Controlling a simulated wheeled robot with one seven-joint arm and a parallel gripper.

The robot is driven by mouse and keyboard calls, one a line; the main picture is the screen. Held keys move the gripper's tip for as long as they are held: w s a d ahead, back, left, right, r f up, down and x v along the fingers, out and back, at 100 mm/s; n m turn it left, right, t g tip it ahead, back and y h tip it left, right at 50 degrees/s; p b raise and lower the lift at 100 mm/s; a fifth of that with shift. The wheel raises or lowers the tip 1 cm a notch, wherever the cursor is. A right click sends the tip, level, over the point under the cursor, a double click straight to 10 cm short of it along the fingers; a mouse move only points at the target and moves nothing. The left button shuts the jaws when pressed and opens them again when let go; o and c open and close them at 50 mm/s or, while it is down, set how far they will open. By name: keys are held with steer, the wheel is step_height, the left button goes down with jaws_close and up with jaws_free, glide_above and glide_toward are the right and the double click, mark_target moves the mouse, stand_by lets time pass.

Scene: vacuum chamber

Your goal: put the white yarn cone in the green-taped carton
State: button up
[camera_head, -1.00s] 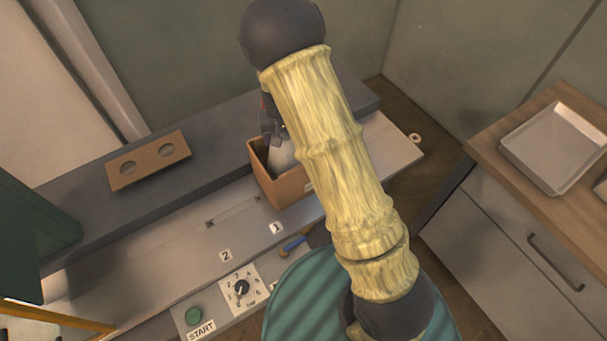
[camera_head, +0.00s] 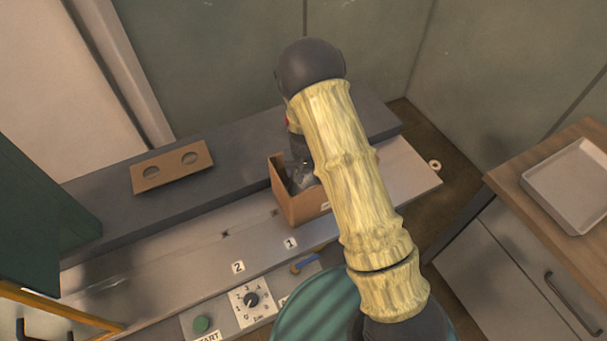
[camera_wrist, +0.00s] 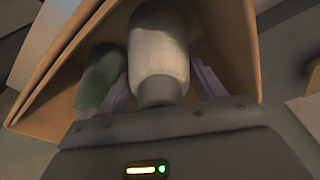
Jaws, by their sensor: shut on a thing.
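The white yarn cone (camera_wrist: 159,48) shows in the wrist view between the two fingers of my gripper (camera_wrist: 161,82), which is shut on it. The carton (camera_head: 304,207) is an open brown box on the grey bench. Its wall (camera_wrist: 232,42) surrounds the cone in the wrist view, so the cone is inside the opening. I cannot tell whether it touches the bottom. A dark green cone-like thing (camera_wrist: 101,76) stands beside it in the carton. In the head view my gripper (camera_head: 300,174) reaches down into the carton, and the white cone is hidden. No green tape shows clearly.
A brown board with two holes (camera_head: 172,166) lies on the dark ledge behind. A control panel with a dial (camera_head: 251,299) and green button (camera_head: 201,324) is in front. A metal tray (camera_head: 570,185) rests on the wooden-topped cabinet at right. The bench left of the carton is clear.

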steer(key=shift+f, duration=1.3)
steer(key=o, duration=1.8)
steer(key=shift+f, duration=0.1)
steer(key=r, duration=0.4)
steer(key=s+r+b, duration=0.1)
steer(key=r, duration=0.3)
steer(key=r+b, duration=0.1)
steer(key=r, duration=0.3)
steer(key=shift+s, duration=0.35)
